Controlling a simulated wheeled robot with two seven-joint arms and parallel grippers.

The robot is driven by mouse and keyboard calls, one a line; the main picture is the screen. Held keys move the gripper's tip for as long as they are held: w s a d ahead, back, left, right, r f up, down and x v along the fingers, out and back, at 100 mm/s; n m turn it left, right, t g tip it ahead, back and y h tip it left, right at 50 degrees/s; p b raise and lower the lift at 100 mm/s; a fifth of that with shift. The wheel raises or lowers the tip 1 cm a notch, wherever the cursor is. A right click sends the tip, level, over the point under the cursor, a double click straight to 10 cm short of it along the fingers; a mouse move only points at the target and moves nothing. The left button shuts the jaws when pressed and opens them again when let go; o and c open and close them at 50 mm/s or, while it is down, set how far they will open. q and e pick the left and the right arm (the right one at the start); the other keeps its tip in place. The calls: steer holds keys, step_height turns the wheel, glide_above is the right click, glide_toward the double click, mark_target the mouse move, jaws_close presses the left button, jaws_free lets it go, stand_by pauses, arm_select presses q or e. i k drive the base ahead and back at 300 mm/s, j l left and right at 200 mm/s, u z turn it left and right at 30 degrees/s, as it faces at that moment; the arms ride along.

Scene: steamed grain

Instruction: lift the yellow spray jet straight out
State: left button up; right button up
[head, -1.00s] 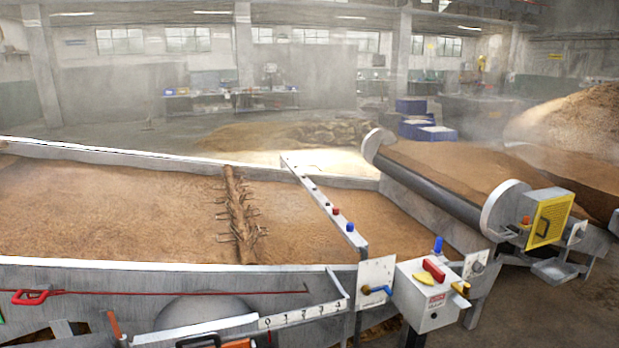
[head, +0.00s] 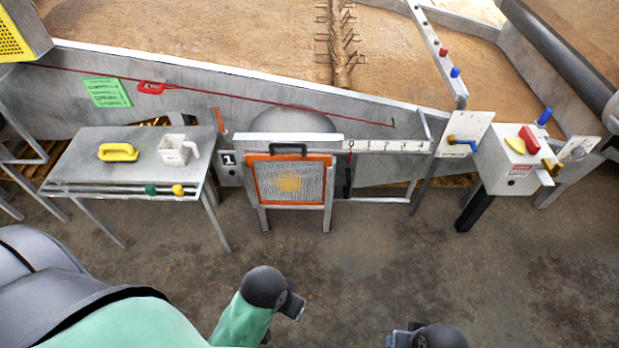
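A grey bar (head: 428,35) crosses the grain bed at the upper right and carries small red (head: 443,51) and blue (head: 455,72) jet-like pieces. My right gripper (head: 400,338) is at the bottom edge, mostly cut off.
The side table (head: 95,165) holds a yellow-handled tool (head: 118,152), a white jug (head: 178,149) and rods. An orange-framed screen (head: 290,180) stands before the trough wall (head: 230,90). A control box (head: 510,165) stands right. The floor between is clear.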

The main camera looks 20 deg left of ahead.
mark_target(178, 191)
steer(key=u, duration=0.4)
steer(key=j+u, duration=0.1)
steer(key=u, duration=0.65)
steer(key=i+j+u, duration=0.1)
steer(key=u, duration=0.3)
steer(key=j+z, duration=0.2)
steer(key=z, duration=0.15)
steer(key=i+j+z, duration=0.1)
steer(key=z, duration=0.3)
steer(key=j+z, duration=0.45)
steer(key=j, duration=0.4)
steer(key=k+j+z, duration=0.1)
steer(key=j, duration=0.85)
steer(key=k+j+z, duration=0.15)
steer(key=j, duration=0.3)
steer(key=j+z, duration=0.1)
steer(key=j, duration=0.35)
steer(key=k, duration=0.05)
